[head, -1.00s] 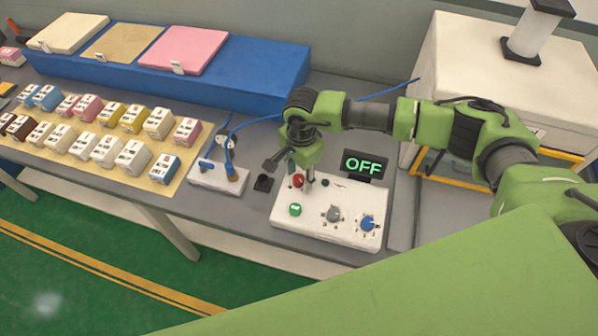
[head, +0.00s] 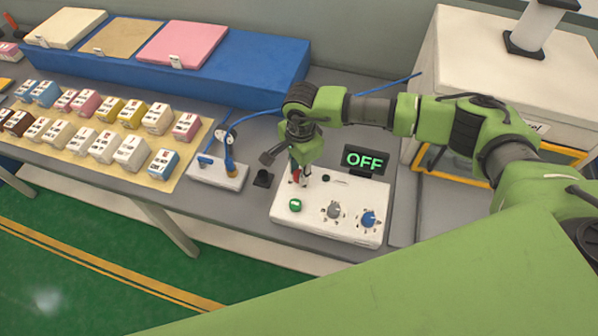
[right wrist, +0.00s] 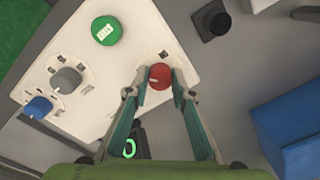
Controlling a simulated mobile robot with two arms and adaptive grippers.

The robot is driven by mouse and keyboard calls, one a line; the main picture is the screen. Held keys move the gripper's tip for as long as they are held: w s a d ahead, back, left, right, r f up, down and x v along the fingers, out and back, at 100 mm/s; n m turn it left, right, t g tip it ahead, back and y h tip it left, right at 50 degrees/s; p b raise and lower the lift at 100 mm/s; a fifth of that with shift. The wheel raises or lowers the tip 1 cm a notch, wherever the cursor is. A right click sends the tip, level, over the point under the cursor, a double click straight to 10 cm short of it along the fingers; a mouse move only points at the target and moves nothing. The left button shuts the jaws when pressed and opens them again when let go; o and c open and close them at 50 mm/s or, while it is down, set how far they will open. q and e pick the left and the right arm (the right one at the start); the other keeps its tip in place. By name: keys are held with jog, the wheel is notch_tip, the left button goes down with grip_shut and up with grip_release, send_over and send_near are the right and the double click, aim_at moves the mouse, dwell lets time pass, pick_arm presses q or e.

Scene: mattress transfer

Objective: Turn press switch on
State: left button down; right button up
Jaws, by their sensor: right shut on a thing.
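A white control panel (head: 303,225) lies on the grey table. It carries a green button (head: 295,205), a grey knob (head: 334,210), a blue knob (head: 368,218) and a red knob, which shows best in the right wrist view (right wrist: 159,76). A small display (head: 365,161) behind the panel reads OFF. My right gripper (head: 298,182) points down at the panel's back left. In the right wrist view its fingers (right wrist: 160,92) are shut on the red knob, one on each side. The green button stands clear of the fingers. My left gripper is out of view.
A small white fixture (head: 220,178) with blue and brass parts stands left of the panel, with a black block (head: 263,178) between them. Several small boxes (head: 131,152) cover a tan mat further left. A white machine (head: 450,80) stands at the right.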

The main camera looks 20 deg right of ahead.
aim_at(297, 174)
jog(key=m+b, duration=0.8)
jog(key=shift+w+f+m+b, duration=0.2)
jog(key=shift+m+b, duration=0.1)
jog(key=shift+m, duration=0.1)
jog(key=m+b, duration=0.3)
jog(key=m, duration=0.1)
jog(key=shift+h+b, duration=0.3)
jog(key=shift+r+m+b, duration=0.15)
jog(key=shift+m+b, duration=0.45)
jog(key=shift+m, duration=0.4)
jog(key=shift+r+m+b, duration=0.1)
jog(key=shift+m+b, duration=0.45)
jog(key=shift+m, duration=0.45)
jog(key=o, duration=1.1)
jog(key=shift+s, duration=0.1)
notch_tip(297, 174, up, 12)
jog(key=shift+a, duration=0.3)
